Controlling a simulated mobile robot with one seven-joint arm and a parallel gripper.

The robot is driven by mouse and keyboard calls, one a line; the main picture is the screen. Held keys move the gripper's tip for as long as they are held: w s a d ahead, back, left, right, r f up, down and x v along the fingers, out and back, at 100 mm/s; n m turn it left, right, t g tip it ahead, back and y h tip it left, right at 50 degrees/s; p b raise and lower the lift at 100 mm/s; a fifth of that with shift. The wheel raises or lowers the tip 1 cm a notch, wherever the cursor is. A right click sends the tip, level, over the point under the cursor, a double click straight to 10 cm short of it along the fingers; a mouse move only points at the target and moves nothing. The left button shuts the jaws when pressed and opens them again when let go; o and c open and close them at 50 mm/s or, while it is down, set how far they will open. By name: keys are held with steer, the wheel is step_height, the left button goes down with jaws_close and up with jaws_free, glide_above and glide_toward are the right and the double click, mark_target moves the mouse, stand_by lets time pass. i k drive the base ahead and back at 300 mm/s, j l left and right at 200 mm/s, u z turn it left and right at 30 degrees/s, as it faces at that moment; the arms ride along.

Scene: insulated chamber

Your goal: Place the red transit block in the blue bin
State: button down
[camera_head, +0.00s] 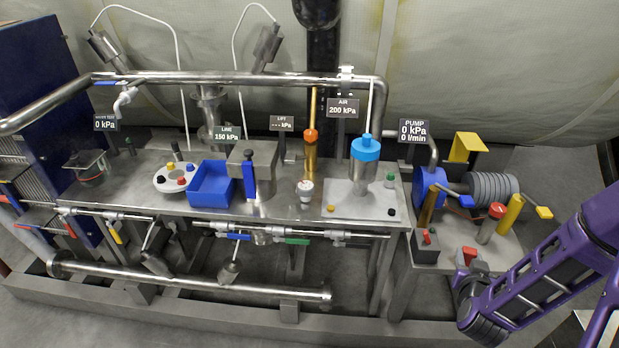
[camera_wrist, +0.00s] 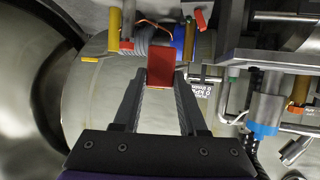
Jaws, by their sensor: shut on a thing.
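The red transit block (camera_wrist: 160,66) is between the two fingers of my gripper (camera_wrist: 160,84) in the wrist view. The gripper is shut on it. In the head view the block (camera_head: 469,254) shows as a small red shape at the end of my purple arm, at the lower right, in front of the pump stand. My gripper (camera_head: 466,264) is small and partly hidden there. The blue bin (camera_head: 211,194) is an open box on the left part of the steel bench, well to the left of my gripper. The wrist view does not show the bin.
A round white tray (camera_head: 160,187) with coloured pieces stands left of the bin. A grey block with a blue lever (camera_head: 249,178) stands close at its right. A blue-capped cylinder (camera_head: 364,160), a gauge (camera_head: 305,190) and a steel overhead pipe (camera_head: 250,78) lie around the bench.

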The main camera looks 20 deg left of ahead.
mark_target(217, 188)
steer(key=k+j, duration=0.1)
steer(key=j, duration=0.35)
steer(key=k+j, duration=0.1)
steer(key=j, duration=0.4)
steer(key=k+j, duration=0.1)
steer(key=j, duration=0.35)
steer(key=k+j, duration=0.1)
steer(key=j, duration=0.4)
steer(key=k+j, duration=0.1)
steer(key=j, duration=0.35)
steer(key=k+j, duration=0.1)
steer(key=j, duration=0.4)
